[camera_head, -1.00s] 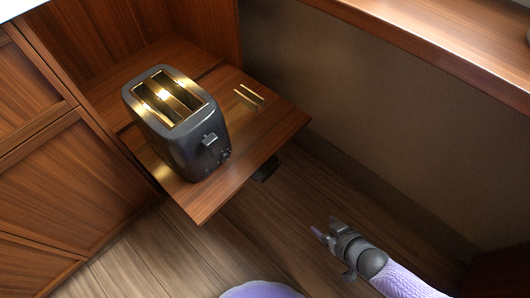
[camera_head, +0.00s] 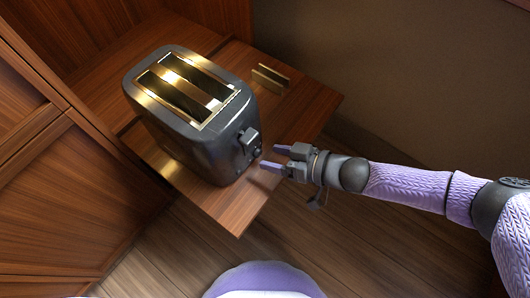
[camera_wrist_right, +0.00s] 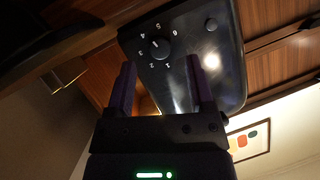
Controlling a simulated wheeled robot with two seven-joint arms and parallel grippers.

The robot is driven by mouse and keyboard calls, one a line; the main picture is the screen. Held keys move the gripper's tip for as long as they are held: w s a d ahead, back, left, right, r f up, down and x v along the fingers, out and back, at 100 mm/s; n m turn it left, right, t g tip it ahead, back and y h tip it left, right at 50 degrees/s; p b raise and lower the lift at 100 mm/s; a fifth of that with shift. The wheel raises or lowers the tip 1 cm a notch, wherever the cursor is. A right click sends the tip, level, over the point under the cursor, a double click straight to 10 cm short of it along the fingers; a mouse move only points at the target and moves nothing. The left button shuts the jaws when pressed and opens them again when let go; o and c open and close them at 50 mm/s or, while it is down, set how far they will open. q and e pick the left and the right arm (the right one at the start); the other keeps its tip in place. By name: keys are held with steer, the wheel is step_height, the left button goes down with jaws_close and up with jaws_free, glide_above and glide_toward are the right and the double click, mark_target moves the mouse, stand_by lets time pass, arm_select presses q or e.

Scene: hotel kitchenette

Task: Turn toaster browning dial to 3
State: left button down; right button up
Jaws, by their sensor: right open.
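The dark grey toaster (camera_head: 195,140) with gold-rimmed slots stands on a pull-out wooden shelf. Its browning dial (camera_wrist_right: 160,48) shows in the right wrist view on the toaster's end face, ringed by small numbers. The dial's light mark points to the picture's upper left, seemingly near 4, but it is too small to be sure. My right gripper (camera_head: 268,159) is open and empty, just off that end face below the lever (camera_head: 248,139). In the wrist view its two fingers (camera_wrist_right: 162,68) point at the face, with the dial between and beyond their tips. My left gripper is not in view.
Cabinet doors (camera_head: 70,195) are at left, a wall at right.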

mark_target(258, 153)
steer(key=shift+x, duration=0.85)
steer(key=shift+w+a+f+b, duration=0.15)
steer(key=shift+a+b, duration=0.1)
steer(key=shift+b, duration=0.05)
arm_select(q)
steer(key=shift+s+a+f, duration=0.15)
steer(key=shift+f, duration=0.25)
arm_select(e)
jaws_close()
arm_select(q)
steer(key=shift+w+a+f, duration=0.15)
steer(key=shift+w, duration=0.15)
